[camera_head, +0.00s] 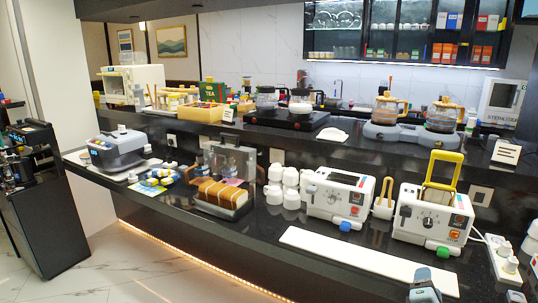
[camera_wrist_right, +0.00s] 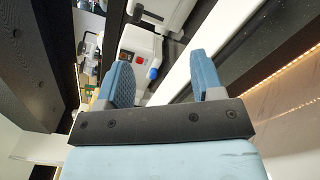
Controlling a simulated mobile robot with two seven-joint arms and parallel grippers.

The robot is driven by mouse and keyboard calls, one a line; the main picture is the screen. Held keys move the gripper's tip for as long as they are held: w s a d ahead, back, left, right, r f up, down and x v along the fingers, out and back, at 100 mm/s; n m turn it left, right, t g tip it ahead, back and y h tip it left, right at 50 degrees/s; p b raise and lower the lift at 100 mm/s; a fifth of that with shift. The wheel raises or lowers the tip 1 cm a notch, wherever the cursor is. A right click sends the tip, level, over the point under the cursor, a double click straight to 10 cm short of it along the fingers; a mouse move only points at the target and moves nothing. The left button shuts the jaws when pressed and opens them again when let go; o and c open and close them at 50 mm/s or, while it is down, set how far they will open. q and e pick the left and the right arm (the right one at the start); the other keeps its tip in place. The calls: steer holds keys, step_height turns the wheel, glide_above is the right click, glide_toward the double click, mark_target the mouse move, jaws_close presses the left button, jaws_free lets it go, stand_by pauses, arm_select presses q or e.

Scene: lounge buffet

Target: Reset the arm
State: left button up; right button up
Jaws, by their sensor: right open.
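My right gripper (camera_head: 424,285) shows at the bottom edge of the head view, in front of the counter's right part. In the right wrist view my right gripper (camera_wrist_right: 163,76) has its two blue-padded fingers spread apart, with nothing between them. The fingers are close to the camera, with the long white board and a white appliance (camera_wrist_right: 141,50) beyond them. My left gripper does not show.
The black counter (camera_head: 262,225) holds a long white board (camera_head: 365,262), two white toasters (camera_head: 338,197) (camera_head: 408,226), a loaf under a clear cover (camera_head: 221,192) and a grey appliance (camera_head: 116,151). The floor (camera_head: 150,272) at lower left is clear.

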steer(key=s+a+f+m+g+y, duration=0.2)
steer(key=s+a+f+m+y, duration=0.5)
steer(key=s+a+f, duration=0.5)
steer(key=s+a+f+m+g+y, duration=0.25)
steer(key=s+a+m, duration=0.25)
steer(key=s, duration=0.3)
steer(key=s+a+f+m+g+y, duration=0.1)
steer(key=s+a+f+m+y, duration=0.25)
steer(key=s+a, duration=0.4)
arm_select(q)
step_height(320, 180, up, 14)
steer(key=p, duration=1.6)
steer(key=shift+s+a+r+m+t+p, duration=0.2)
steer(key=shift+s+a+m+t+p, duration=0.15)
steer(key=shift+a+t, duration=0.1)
arm_select(e)
step_height(320, 180, up, 14)
steer(key=s+d, duration=0.2)
steer(key=shift+s+d+t+h, duration=0.15)
steer(key=shift+d+t+h, duration=0.05)
steer(key=shift+t+h, duration=0.25)
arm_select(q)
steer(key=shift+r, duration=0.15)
arm_select(e)
steer(key=shift+r, duration=0.1)
